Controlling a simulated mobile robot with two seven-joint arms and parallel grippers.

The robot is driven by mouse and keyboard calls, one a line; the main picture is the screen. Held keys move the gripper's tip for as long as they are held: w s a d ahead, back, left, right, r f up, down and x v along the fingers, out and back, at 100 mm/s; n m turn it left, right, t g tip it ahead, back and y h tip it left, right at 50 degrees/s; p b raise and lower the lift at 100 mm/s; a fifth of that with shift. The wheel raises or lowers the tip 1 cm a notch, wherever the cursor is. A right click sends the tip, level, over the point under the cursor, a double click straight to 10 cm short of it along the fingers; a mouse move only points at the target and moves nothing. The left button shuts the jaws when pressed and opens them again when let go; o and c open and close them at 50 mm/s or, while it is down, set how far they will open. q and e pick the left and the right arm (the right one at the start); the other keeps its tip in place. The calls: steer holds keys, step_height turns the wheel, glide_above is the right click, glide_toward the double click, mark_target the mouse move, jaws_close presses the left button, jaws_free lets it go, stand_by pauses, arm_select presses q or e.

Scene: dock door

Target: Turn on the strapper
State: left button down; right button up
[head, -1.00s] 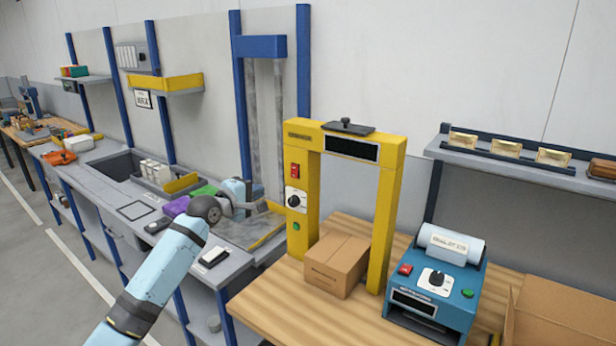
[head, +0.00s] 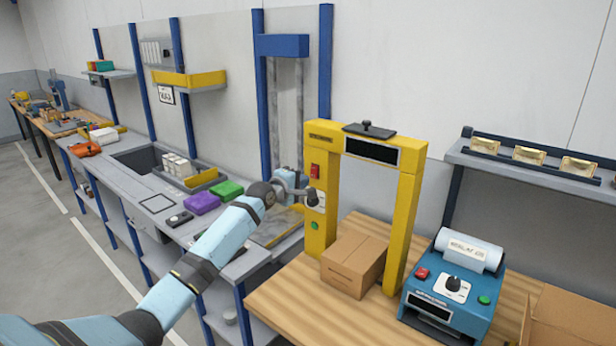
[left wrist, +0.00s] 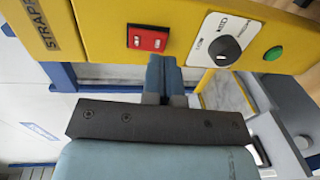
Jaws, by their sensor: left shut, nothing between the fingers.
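The strapper (head: 408,215) is a yellow arch on the wooden bench, with a dark display on its crossbar. Its left post carries a red rocker switch (head: 315,171), a knob on a white plate and a green button (head: 315,226). In the left wrist view the red switch (left wrist: 148,39), the black knob (left wrist: 224,48) and the green button (left wrist: 273,53) show clearly. My left gripper (left wrist: 163,62) is shut and empty, its fingertips just below and right of the red switch in that view. In the head view its hand (head: 300,190) partly covers the knob plate. My right gripper is out of view.
A cardboard box (head: 354,262) stands under the arch. A blue machine (head: 450,290) with its own switch, knob and green button stands to the right, near another carton (head: 570,318). A grey counter with purple and green items lies to the left.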

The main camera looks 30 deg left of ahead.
mark_target(313, 177)
arm_select(q)
steer(key=shift+w+f, duration=0.2)
steer(key=shift+w, duration=1.3)
steer(key=shift+d, duration=0.1)
steer(key=shift+f+b, duration=0.2)
steer(key=shift+b, duration=0.1)
steer(key=shift+w+r+b, duration=0.15)
steer(key=shift+b, duration=0.15)
steer(key=shift+t, duration=0.3)
